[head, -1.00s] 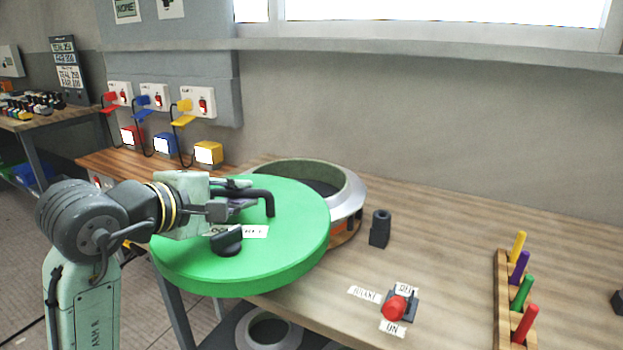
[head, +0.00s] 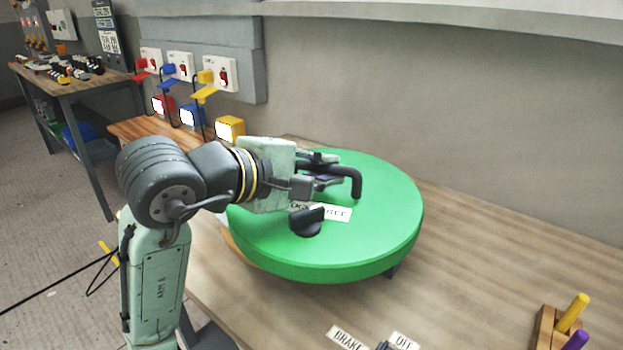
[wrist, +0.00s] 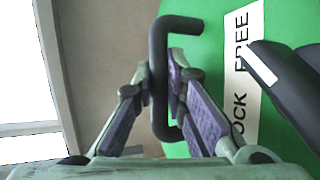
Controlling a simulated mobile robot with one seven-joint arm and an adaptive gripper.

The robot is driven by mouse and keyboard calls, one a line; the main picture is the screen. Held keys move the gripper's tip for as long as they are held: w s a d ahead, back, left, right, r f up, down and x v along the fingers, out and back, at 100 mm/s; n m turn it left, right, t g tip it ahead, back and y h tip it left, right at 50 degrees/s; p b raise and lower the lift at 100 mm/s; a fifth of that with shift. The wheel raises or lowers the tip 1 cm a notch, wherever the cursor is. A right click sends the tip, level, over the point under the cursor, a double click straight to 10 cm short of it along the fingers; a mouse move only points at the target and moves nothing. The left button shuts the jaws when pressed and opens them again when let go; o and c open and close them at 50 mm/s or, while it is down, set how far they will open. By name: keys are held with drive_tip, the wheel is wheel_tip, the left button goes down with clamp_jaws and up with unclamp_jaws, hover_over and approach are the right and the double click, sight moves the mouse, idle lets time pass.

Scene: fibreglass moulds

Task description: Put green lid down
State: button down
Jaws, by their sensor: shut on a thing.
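The green lid (head: 385,225) is a wide round disc with a bent black handle (head: 357,184), a black knob (head: 308,222) and a white label. My gripper (head: 328,172) is shut on the handle. In the wrist view the fingers close on the handle (wrist: 158,78) from both sides, and the label reading "LOCK FREE" (wrist: 243,75) and the knob (wrist: 285,92) lie to the right. The lid is about level over the bench and hides the round metal-rimmed drum. I cannot tell whether it touches the drum.
The wooden bench (head: 480,250) is clear right of the lid. A peg rack (head: 546,328) stands at lower right, a "BRAKE" label (head: 347,338) at the bottom. A yellow box (head: 230,129) stands behind my arm.

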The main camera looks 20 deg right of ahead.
drive_tip(key=shift+w+d, duration=0.1)
drive_tip(key=shift+d, duration=0.05)
drive_tip(key=w+f+p, duration=0.1)
drive_tip(key=w+f, duration=0.1)
drive_tip(key=w, duration=0.6)
drive_tip(key=w+f+p, duration=0.2)
drive_tip(key=w+f, duration=0.1)
drive_tip(key=w, duration=0.4)
drive_tip(key=shift+w+a, duration=0.3)
drive_tip(key=shift+w, duration=0.1)
drive_tip(key=c, duration=1.6)
unclamp_jaws()
drive_tip(key=shift+c, duration=0.2)
drive_tip(key=b+v, duration=0.2)
drive_tip(key=v, duration=1)
drive_tip(key=shift+a+r, duration=0.1)
